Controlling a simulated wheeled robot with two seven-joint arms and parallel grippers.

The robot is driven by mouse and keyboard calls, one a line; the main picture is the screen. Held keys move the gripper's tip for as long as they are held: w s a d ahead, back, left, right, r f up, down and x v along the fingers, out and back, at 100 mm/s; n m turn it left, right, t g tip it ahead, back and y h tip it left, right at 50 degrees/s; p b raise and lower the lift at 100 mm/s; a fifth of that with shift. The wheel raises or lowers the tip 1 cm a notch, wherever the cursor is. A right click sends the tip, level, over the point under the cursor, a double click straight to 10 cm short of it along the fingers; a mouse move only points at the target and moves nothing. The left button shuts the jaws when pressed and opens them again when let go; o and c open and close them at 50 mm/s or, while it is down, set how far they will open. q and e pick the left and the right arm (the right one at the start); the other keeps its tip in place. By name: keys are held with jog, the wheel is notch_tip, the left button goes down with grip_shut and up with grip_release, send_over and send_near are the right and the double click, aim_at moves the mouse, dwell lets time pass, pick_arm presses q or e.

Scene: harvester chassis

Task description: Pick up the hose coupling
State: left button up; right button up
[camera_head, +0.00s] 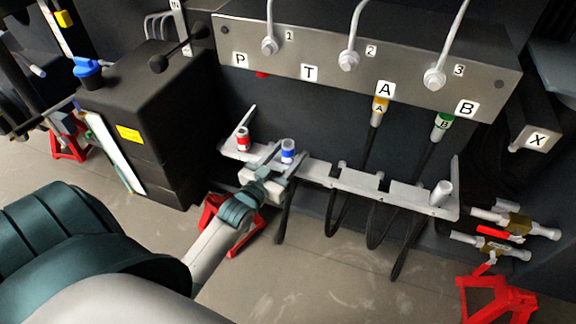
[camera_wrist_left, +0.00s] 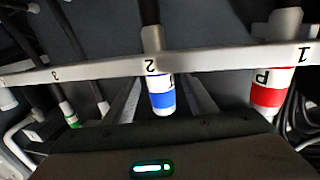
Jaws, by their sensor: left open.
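A hose coupling with a blue band (camera_head: 288,151) sits upright in the holder rack (camera_head: 352,181). It also shows in the left wrist view (camera_wrist_left: 162,95), marked T, at the slot labelled 2. My left gripper (camera_head: 282,163) is open, with its fingers on either side of the blue coupling. I cannot tell whether they touch it. A red-banded coupling (camera_head: 243,140) stands beside it in the rack, marked P in the left wrist view (camera_wrist_left: 270,90). The yellow coupling A (camera_head: 380,104) and the green coupling B (camera_head: 443,123) hang under the port panel. My right gripper is not in view.
The metal port panel (camera_head: 330,65) overhangs behind the rack, with hoses above. A black tank with a blue cap (camera_head: 88,68) stands at left. Hoses loop below the rack. Red stands (camera_head: 495,300) and valves with a red handle (camera_head: 494,232) are at right.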

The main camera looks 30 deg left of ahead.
pick_arm(q)
jog(key=w, duration=0.4)
jog(key=shift+w+a+r+p, duration=0.1)
jog(key=shift+w+a+p, duration=0.1)
jog(key=shift+w+p, duration=0.1)
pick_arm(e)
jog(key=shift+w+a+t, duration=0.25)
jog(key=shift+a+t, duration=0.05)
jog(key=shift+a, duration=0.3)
pick_arm(q)
jog(key=shift+s, duration=0.1)
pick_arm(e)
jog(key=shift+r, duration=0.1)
pick_arm(q)
jog(key=shift+c, duration=0.2)
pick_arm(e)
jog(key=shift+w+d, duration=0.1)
pick_arm(q)
jog(key=c, duration=1.1)
grip_shut()
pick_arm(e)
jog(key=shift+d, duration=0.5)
pick_arm(q)
jog(key=shift+r, duration=0.1)
